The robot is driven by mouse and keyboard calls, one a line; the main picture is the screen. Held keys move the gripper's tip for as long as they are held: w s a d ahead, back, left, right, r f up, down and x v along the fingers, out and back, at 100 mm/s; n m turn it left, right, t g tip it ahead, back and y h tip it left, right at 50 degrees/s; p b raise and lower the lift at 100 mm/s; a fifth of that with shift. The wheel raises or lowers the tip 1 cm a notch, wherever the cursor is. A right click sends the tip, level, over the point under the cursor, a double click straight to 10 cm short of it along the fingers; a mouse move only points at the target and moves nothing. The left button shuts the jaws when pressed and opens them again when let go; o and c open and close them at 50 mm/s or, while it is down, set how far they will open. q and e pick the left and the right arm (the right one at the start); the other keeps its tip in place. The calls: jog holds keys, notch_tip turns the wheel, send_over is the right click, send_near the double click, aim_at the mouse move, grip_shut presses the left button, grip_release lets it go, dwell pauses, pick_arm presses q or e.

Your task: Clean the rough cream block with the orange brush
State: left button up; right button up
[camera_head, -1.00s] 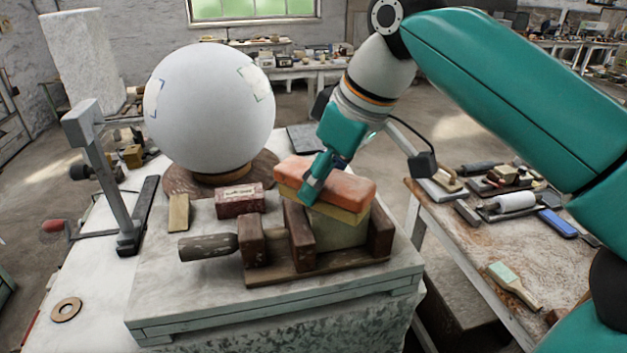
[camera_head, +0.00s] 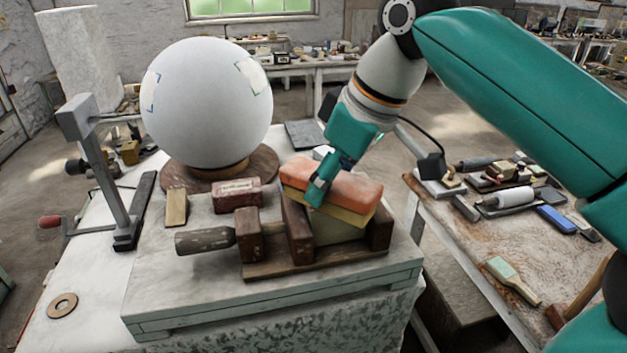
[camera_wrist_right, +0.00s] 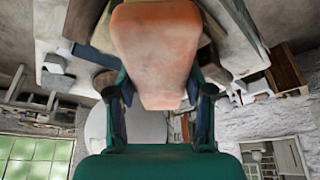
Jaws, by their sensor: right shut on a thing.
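The orange brush (camera_head: 350,186) has an orange back with a yellow bristle layer under it. The cream block (camera_head: 338,230) sits in a dark wooden clamp (camera_head: 300,236), its top hidden by the brush. My right gripper (camera_head: 318,190) is shut on the brush, which lies over the block with its bristles against or very near the top. In the right wrist view the brush (camera_wrist_right: 155,50) shows between the fingers (camera_wrist_right: 160,95). My left gripper is not in view.
A big white sphere (camera_head: 207,105) stands on a round wooden base behind the clamp. A dark red block (camera_head: 237,196) and a small wooden block (camera_head: 176,207) lie left of it. A grey metal stand (camera_head: 97,165) is at left. A side table (camera_head: 500,240) with tools stands at right.

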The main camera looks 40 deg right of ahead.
aim_at(312, 168)
jog(key=shift+s+d+f, duration=0.1)
jog(key=shift+s+d, duration=0.05)
jog(key=shift+s, duration=0.3)
jog(key=shift+w+a+p, duration=0.2)
jog(key=shift+w+p, duration=0.1)
jog(key=shift+w, duration=0.45)
jog(key=shift+w+a+p, duration=0.2)
jog(key=shift+w+p, duration=0.1)
jog(key=shift+w, duration=0.45)
jog(key=shift+w+a, duration=0.15)
jog(key=shift+w, duration=0.55)
jog(key=shift+s, duration=0.15)
